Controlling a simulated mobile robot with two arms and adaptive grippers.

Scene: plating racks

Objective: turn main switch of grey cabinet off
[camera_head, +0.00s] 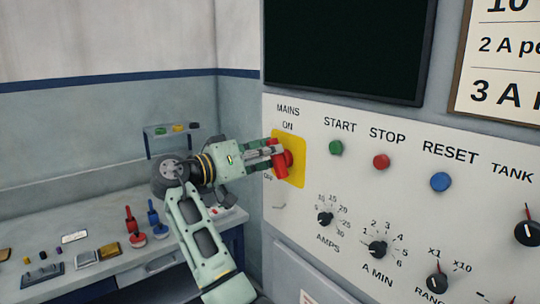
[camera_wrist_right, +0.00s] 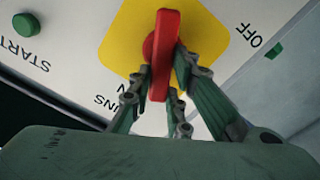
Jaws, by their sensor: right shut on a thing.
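The main switch is a red handle (camera_head: 281,168) on a yellow plate (camera_head: 298,141) on the grey cabinet's white panel (camera_head: 340,180). "MAINS" and "ON" are printed above the plate, and "OFF" is at its lower left. The handle stands roughly upright in the head view. My right gripper (camera_head: 272,152) reaches in from the left and is shut on the handle. In the right wrist view, the gripper's fingers (camera_wrist_right: 168,85) sit on both sides of the red handle (camera_wrist_right: 165,45), against the yellow plate. My left gripper is not in view.
Green start (camera_head: 336,148), red stop (camera_head: 381,161) and blue reset (camera_head: 440,181) buttons are right of the switch. Black dials (camera_head: 377,249) lie below. A dark screen (camera_head: 345,45) is above. A bench (camera_head: 40,225) with small parts and tools stands at the left.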

